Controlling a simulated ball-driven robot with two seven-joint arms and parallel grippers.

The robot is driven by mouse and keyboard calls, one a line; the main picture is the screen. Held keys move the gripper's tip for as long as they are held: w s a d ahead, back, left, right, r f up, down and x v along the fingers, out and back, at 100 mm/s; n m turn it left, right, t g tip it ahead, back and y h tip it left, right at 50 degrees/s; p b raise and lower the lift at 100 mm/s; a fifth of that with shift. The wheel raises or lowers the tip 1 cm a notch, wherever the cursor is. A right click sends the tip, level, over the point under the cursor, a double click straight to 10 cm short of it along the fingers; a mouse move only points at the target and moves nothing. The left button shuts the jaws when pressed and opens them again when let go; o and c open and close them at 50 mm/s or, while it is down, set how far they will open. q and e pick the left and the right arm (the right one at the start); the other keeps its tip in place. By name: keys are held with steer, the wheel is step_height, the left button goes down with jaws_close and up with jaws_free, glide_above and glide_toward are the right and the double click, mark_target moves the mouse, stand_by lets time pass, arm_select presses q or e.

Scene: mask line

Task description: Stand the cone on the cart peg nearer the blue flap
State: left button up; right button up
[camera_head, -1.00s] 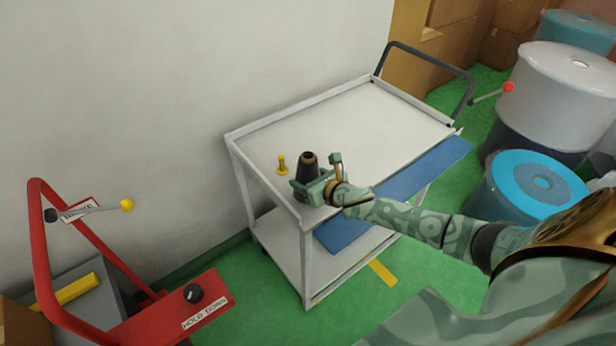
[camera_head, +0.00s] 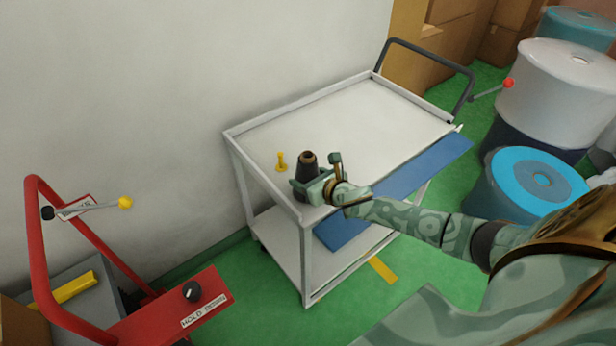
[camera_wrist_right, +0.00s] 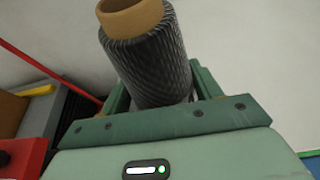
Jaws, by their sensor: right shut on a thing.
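The dark cone (camera_head: 307,172) with a tan top stands upright at the near side of the cart top (camera_head: 350,120), beside the blue flap (camera_head: 400,180). My right gripper (camera_head: 311,184) is shut on the cone; its jaws also show around the cone (camera_wrist_right: 146,55) in the right wrist view (camera_wrist_right: 155,100). A yellow peg (camera_head: 281,161) stands bare on the cart, left of the cone and farther from the flap. The cone's base is hidden by the gripper, so I cannot tell whether a peg is inside it. My left gripper is not in view.
A red frame (camera_head: 150,310) with a yellow-knobbed lever stands at the lower left. Drums (camera_head: 535,185) stand on the right, and boxes (camera_head: 455,40) at the back. A wall is behind the cart. Most of the cart top is clear.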

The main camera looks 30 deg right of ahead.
steer(key=o, duration=1.2)
steer(key=shift+o, duration=0.2)
steer(key=p+v, duration=0.3)
steer(key=v, duration=1.3)
steer(key=shift+s+p, duration=0.2)
steer(key=shift+p, duration=0.15)
steer(key=shift+a, duration=0.1)
